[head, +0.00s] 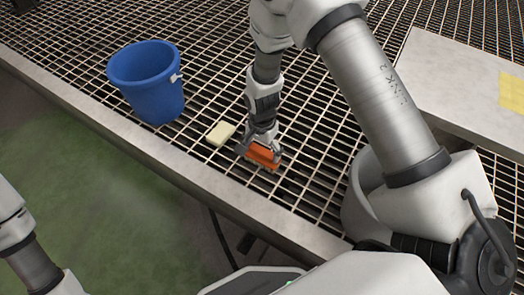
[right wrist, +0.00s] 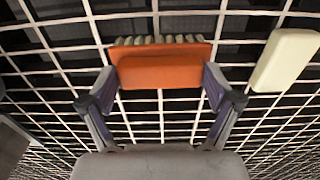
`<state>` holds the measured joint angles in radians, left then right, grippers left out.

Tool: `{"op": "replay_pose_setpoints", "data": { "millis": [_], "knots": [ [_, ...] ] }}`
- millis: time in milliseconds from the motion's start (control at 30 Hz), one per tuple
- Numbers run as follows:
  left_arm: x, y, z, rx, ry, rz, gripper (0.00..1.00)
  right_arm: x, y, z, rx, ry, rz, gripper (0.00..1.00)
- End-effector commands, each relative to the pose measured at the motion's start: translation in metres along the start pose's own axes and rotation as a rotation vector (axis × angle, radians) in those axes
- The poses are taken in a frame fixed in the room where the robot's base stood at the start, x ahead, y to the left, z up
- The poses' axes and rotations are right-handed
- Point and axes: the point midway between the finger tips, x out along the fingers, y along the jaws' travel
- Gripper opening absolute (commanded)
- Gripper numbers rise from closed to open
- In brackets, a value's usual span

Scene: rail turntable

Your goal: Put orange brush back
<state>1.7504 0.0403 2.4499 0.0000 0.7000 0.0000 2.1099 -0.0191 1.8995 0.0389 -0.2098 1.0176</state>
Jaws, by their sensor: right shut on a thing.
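The orange brush (head: 263,154) has an orange block and pale bristles. In the head view it is at the metal grating, close to the front edge. My right gripper (head: 259,148) reaches down from above and is shut on the brush. In the right wrist view the orange brush (right wrist: 160,66) sits between the two fingers of my right gripper (right wrist: 160,85), with its bristles on the far side. I cannot tell whether the bristles touch the grating. My left gripper is not in view; only part of my left arm shows at the lower left.
A blue bucket (head: 147,82) stands on the grating at the left. A pale yellow sponge-like block (head: 221,133) lies just left of the brush. A grey slab (head: 463,85) with a yellow patch (head: 511,92) is at the right. A metal rim (head: 150,157) edges the grating, with green floor beyond.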

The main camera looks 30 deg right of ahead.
Motion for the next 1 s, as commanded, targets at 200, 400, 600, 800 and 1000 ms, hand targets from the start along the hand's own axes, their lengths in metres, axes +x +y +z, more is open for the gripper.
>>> {"op": "replay_pose_setpoints", "data": {
  "millis": [200,400,600,800,1000],
  "knots": [
    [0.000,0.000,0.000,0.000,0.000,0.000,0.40,0.003,0.000,0.000,0.000,0.000,0.001,1.00],
    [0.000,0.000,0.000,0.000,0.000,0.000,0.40,0.003,0.000,0.000,0.000,0.000,0.001,1.00],
    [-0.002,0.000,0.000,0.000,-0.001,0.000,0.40,-0.004,0.000,0.000,0.000,0.000,-0.001,1.00],
    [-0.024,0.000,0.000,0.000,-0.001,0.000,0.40,-0.049,-0.001,-0.001,0.000,0.001,-0.003,1.00],
    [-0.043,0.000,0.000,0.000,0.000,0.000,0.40,-0.099,-0.001,0.000,0.000,0.001,-0.002,1.00]
  ]
}}
